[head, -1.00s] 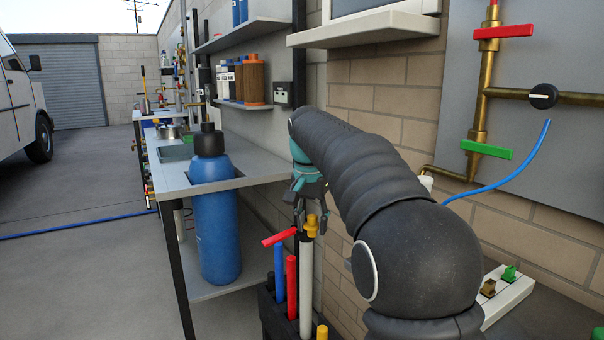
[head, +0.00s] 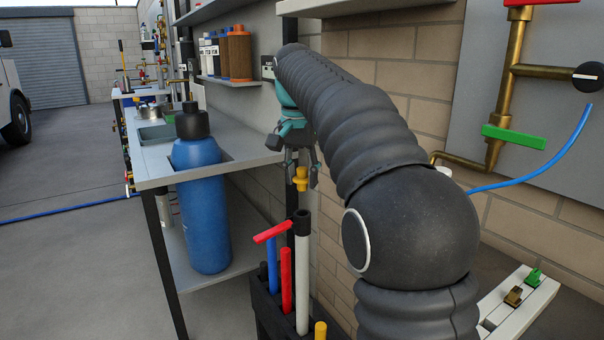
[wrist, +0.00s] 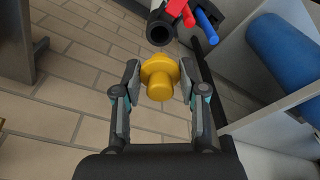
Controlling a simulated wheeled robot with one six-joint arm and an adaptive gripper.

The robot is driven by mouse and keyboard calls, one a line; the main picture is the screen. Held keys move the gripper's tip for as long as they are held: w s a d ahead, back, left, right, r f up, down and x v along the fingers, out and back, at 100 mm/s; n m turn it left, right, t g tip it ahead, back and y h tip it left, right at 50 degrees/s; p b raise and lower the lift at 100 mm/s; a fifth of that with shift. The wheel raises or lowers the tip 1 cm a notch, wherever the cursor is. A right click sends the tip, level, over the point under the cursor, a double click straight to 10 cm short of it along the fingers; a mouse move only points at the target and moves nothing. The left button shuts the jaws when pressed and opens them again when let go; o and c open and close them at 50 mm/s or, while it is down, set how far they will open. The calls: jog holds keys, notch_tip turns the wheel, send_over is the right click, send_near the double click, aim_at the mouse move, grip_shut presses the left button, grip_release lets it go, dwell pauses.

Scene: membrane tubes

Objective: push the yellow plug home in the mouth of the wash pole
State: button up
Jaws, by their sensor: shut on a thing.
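The yellow plug (head: 300,179) hangs below my gripper (head: 300,172), which is shut on it. In the wrist view the plug (wrist: 158,78) sits between the two fingers of my gripper (wrist: 160,84). The wash pole (head: 303,275) is a white upright tube with a black open mouth (head: 302,216). The plug is above the mouth, with a clear gap between them. In the wrist view the dark mouth (wrist: 160,33) shows ahead of the plug, not covered by it.
The pole stands in a black rack (head: 264,318) with a red-topped pole (head: 287,280) and a blue one (head: 271,262) close beside it. A shelf bench with a large blue bottle (head: 204,205) is to the left. A brick wall (head: 400,65) is behind my arm.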

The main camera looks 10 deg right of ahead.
aim_at(301, 190)
jog(key=shift+f+b, duration=1.45)
jog(key=shift+f, duration=1)
jog(key=shift+p, duration=0.6)
jog(key=shift+f+b, duration=0.55)
jog(key=shift+f, duration=0.5)
dwell(0.4)
jog(key=o, duration=1.4)
jog(key=shift+r+p, duration=1.2)
jog(key=shift+p, duration=0.05)
jog(key=shift+r+p, duration=0.3)
jog(key=shift+r, duration=1.45)
